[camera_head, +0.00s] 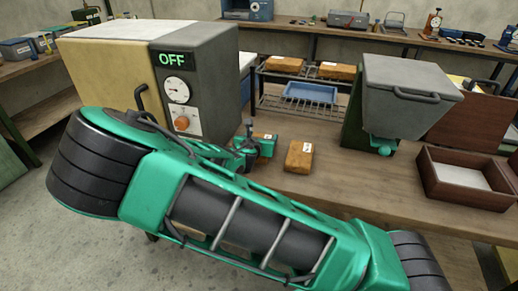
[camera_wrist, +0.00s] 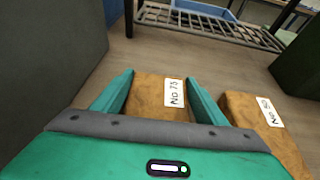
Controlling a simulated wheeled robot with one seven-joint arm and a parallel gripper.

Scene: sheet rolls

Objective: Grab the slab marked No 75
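The orange-brown slab with a white label reading No 75 (camera_wrist: 150,98) lies on the bench between the two fingers of my gripper (camera_wrist: 160,76) in the wrist view. The fingers stand at its left and right sides, parted, and I cannot tell whether they touch it. Its near end is hidden by my gripper's body. In the head view my gripper (camera_head: 251,147) reaches down over the bench beside the grey machine, and part of the slab (camera_head: 265,136) shows behind it. A second labelled slab (camera_head: 299,157) lies to the right; it also shows in the wrist view (camera_wrist: 248,110).
A machine with an OFF display (camera_head: 205,80) stands close on the left. A wire rack (camera_head: 305,106) with a blue tray (camera_head: 311,92) and more slabs is behind. A grey hopper (camera_head: 405,85) and a brown box (camera_head: 462,199) stand to the right.

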